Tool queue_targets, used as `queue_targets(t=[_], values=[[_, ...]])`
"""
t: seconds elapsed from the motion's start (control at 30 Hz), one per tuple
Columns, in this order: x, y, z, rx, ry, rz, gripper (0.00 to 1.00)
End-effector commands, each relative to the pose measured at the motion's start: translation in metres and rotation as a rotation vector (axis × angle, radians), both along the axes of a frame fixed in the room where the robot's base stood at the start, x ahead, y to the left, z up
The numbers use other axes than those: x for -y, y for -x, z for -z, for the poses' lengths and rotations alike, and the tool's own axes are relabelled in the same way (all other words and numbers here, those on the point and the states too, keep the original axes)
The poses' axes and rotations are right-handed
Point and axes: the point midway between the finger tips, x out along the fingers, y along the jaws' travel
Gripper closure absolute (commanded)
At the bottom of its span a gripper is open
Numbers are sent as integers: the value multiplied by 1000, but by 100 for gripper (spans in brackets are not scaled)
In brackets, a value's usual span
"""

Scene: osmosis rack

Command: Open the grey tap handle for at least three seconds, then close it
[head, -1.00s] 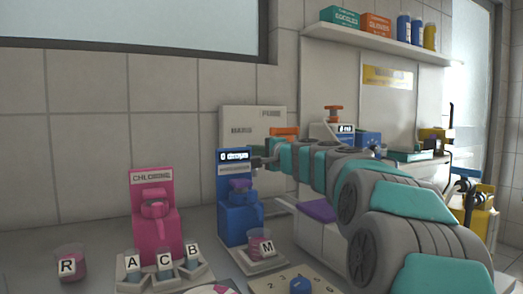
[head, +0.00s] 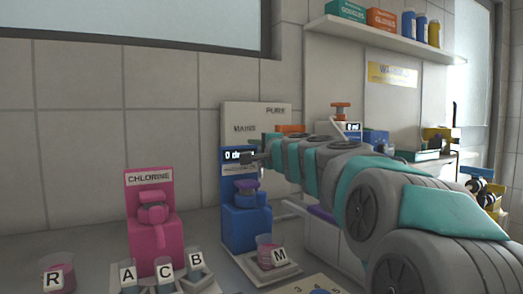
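My gripper (head: 252,159) is at the end of my arm, which reaches in from the right. Its small dark tip overlaps the display of the blue dispenser (head: 246,222) in the head view. I cannot tell whether it touches anything or whether its fingers are apart. A pale panel (head: 238,112) marked "MAINS" and "PURE" stands behind it. I cannot make out a grey tap handle; my arm hides the lower right of the panel. An orange part (head: 290,129) shows just above my arm, and an orange-topped fitting (head: 340,108) stands farther right.
A pink chlorine dispenser (head: 150,225) stands at the left. Beakers marked R (head: 58,275) and M (head: 269,250) and several lettered small vessels stand on the bench. A shelf (head: 385,42) with boxes and bottles hangs at the upper right.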

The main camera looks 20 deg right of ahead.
Motion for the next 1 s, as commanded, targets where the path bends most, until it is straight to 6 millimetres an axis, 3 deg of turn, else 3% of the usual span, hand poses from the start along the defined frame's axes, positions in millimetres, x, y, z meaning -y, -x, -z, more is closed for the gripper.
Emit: queue_targets(t=[0.67,0.83,1.0], values=[[-1,-7,7,-11,-1,85,100],[0,4,5,-8,-1,85,100],[1,29,-1,1,-1,82,100]])
